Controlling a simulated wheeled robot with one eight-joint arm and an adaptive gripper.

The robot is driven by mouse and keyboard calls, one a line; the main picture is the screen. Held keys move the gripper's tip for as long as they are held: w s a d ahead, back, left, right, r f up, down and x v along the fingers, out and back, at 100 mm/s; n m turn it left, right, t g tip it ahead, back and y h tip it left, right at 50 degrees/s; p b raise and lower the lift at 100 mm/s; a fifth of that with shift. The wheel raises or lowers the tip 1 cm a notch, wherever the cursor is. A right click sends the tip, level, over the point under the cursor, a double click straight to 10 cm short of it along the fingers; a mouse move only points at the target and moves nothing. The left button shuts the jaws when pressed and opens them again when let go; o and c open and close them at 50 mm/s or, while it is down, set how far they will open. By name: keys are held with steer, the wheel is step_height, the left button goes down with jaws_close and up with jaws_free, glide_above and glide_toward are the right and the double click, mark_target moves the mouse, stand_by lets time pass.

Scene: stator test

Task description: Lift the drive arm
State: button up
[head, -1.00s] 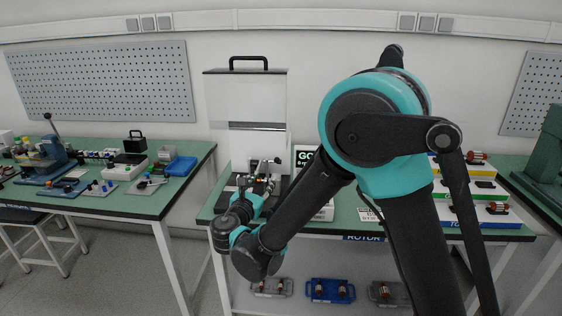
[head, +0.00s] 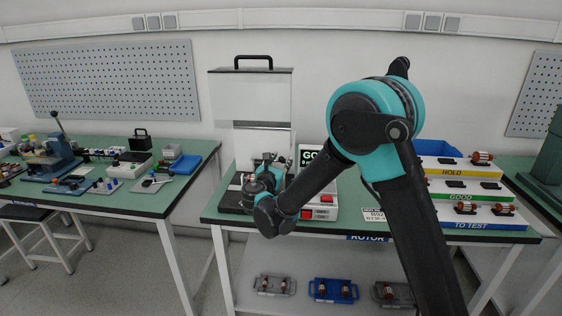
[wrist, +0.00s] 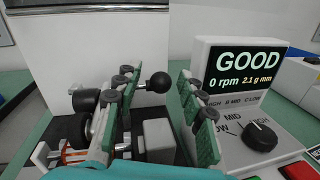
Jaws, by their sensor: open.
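The drive arm shows in the wrist view as a black ball knob (wrist: 158,82) on a short stem, by the white panel of the test machine (wrist: 90,45). My gripper (wrist: 160,75) is open, with one green-and-grey finger on each side of the knob. The knob appears in the gap near the fingertips; I cannot tell how far in depth. A black roller (wrist: 84,101) and a rotor with copper windings (wrist: 75,152) lie left, partly hidden by the left finger. In the head view my gripper is over the machine's base, and my arm hides much of it.
The display (wrist: 248,65) reads GOOD, 0 rpm, 2.1 g mm, above a panel with a black dial (wrist: 260,136). HOLD, GOOD and TO TEST racks (head: 465,190) stand right on the green bench. Another bench (head: 110,195) with tools stands left.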

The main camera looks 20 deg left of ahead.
jaws_close()
stand_by(0.3)
